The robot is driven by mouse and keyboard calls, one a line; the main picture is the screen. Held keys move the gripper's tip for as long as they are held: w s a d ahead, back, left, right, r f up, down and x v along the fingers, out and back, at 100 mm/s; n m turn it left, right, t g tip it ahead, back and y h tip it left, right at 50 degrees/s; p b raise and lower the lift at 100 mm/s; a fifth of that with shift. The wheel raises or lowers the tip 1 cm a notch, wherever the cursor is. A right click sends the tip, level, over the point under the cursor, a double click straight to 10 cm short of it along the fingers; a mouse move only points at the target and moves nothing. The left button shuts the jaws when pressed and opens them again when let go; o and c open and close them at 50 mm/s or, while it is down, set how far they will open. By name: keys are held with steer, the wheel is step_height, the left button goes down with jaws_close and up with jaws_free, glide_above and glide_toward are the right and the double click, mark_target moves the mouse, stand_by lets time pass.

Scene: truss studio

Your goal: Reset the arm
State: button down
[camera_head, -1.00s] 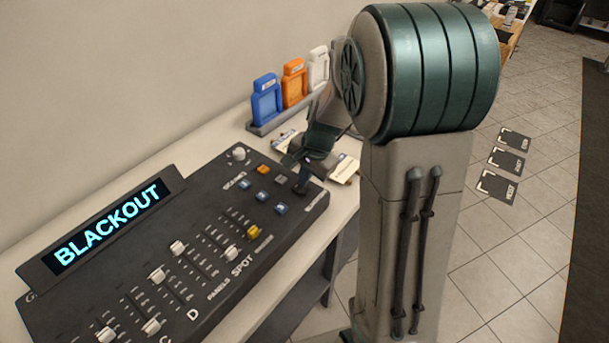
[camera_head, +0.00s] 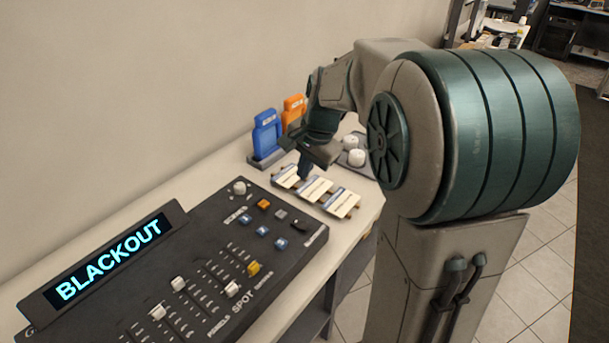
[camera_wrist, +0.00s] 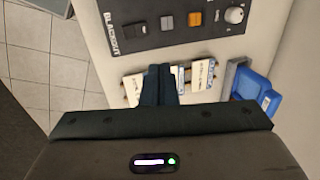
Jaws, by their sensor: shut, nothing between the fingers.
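My gripper (camera_head: 304,171) is shut and empty. In the head view it hangs above the far end of the control console (camera_head: 130,300), over the row of labelled cards (camera_head: 313,189). In the wrist view its closed fingers (camera_wrist: 159,72) point toward the console's edge and cover part of the cards (camera_wrist: 201,76). My arm is raised and bent, with its large green joint at the right of the head view. The console display (camera_head: 110,258) reads BLACKOUT.
A blue holder (camera_head: 266,133) and an orange holder (camera_head: 292,108) stand in a rack against the wall. White round knobs (camera_head: 354,150) sit on a tray behind the cards. The console has several sliders and buttons. Tiled floor lies to the right.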

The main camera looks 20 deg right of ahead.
steer(key=shift+s, duration=0.1)
stand_by(0.3)
steer(key=s+a+f+n+h, duration=0.1)
steer(key=s+n, duration=0.9)
steer(key=s, duration=1)
steer(key=shift+s+a+n+t+h, duration=0.25)
steer(key=shift+a+n+t+h, duration=0.05)
steer(key=shift+a+n+h, duration=0.1)
